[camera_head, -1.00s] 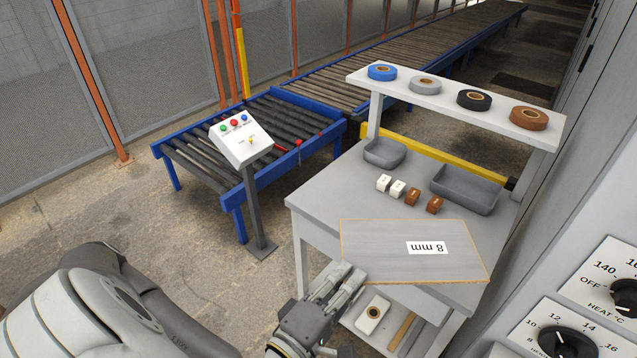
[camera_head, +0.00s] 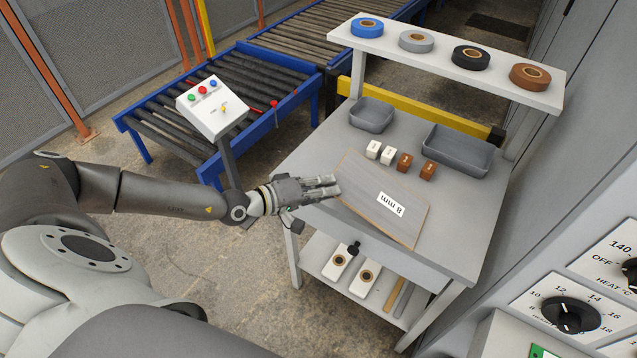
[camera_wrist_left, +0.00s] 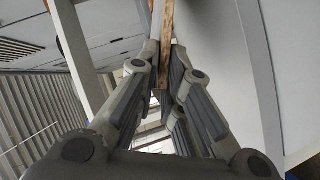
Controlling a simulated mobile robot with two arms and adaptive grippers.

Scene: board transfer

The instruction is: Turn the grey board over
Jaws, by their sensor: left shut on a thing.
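The grey board (camera_head: 372,189) has brown edges and a white "8 mm" label (camera_head: 390,204) that reads upside down. In the head view it is over the worktable (camera_head: 455,238), turned askew; I cannot tell whether it lies flat or is slightly raised. My left gripper (camera_head: 335,187) is at the board's left end, shut on its edge. In the left wrist view the board's narrow brown edge (camera_wrist_left: 166,45) runs up from between the fingers (camera_wrist_left: 160,85). The board's underside is hidden in the head view. My right gripper is not in view.
White blocks (camera_head: 381,152) and brown blocks (camera_head: 416,166) stand just behind the board. Grey trays (camera_head: 372,115) (camera_head: 460,150) are farther back. A raised shelf (camera_head: 440,72) holds several tape rolls. A control post (camera_head: 212,108) stands left. The table's front right is clear.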

